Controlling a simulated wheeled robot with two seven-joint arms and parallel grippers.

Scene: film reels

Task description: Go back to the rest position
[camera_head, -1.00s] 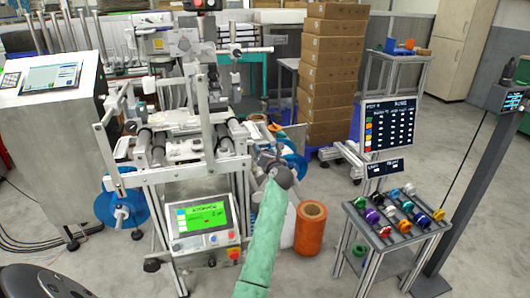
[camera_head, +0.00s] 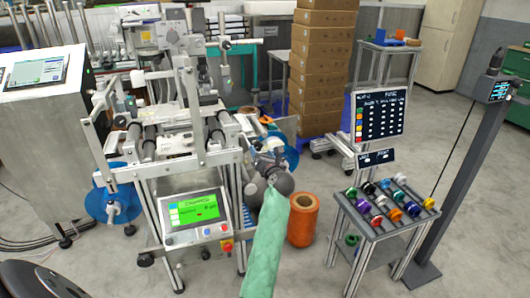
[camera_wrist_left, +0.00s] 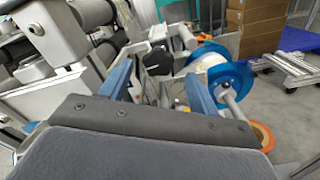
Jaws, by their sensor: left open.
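My left gripper (camera_head: 268,160) is at the end of the green-sleeved arm, beside the right end of the film machine (camera_head: 180,170). In the left wrist view its two blue-grey fingers (camera_wrist_left: 158,88) stand wide apart with nothing between them. A blue film reel (camera_head: 288,150) sits behind the gripper and is partly hidden by it. In the left wrist view the blue reel (camera_wrist_left: 222,72) shows past the right finger; I cannot tell whether they touch. Another blue reel (camera_head: 98,203) hangs at the machine's lower left. My right gripper is not in view.
An orange roll (camera_head: 303,222) stands on the floor right of my arm. A small table (camera_head: 385,226) with several coloured spools stands further right, beside a dark post (camera_head: 462,165). Stacked cartons (camera_head: 322,70) stand behind. Floor between roll and table is clear.

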